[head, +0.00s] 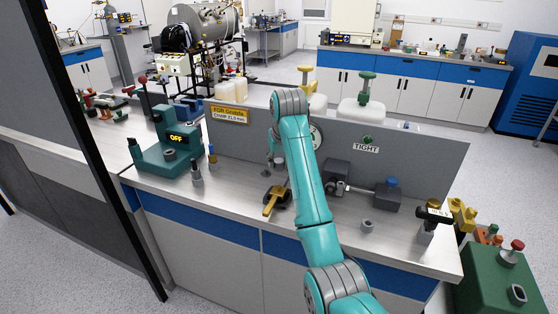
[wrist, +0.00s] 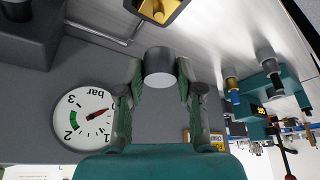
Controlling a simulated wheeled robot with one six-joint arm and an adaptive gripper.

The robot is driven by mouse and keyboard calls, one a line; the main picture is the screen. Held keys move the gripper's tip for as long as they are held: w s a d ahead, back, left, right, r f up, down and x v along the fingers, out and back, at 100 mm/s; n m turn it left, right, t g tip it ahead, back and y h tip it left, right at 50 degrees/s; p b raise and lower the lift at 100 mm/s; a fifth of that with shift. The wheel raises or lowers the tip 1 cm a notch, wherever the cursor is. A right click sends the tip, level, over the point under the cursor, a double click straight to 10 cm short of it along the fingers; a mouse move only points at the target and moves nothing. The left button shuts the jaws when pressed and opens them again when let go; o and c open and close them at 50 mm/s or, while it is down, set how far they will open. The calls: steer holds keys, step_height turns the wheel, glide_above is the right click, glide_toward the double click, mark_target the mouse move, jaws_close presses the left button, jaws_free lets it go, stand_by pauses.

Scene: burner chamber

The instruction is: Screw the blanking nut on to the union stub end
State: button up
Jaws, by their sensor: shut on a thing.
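My gripper (wrist: 160,78) is shut on a short dark grey cylinder with a plain light end face, which looks like the blanking nut (wrist: 160,66). In the head view my gripper (head: 274,160) is small and partly hidden beside my arm, above the bench near the grey panel. A dark grey block with a round metal fitting (head: 336,187) stands to its right; this may be the union stub end, but I cannot tell for sure. The held piece appears clear of the bench and fittings. A dark block also shows at the upper left of the wrist view (wrist: 28,35).
A pressure gauge (wrist: 83,116) is on the panel. A loose grey ring (head: 367,226) stands at the front right. A green machine marked OFF (head: 165,145) and small upright posts (head: 196,172) stand left.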

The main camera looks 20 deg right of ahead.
mark_target(279, 187)
steer(key=shift+f, duration=2.85)
steer(key=shift+f, duration=1.2)
steer(key=o, duration=1)
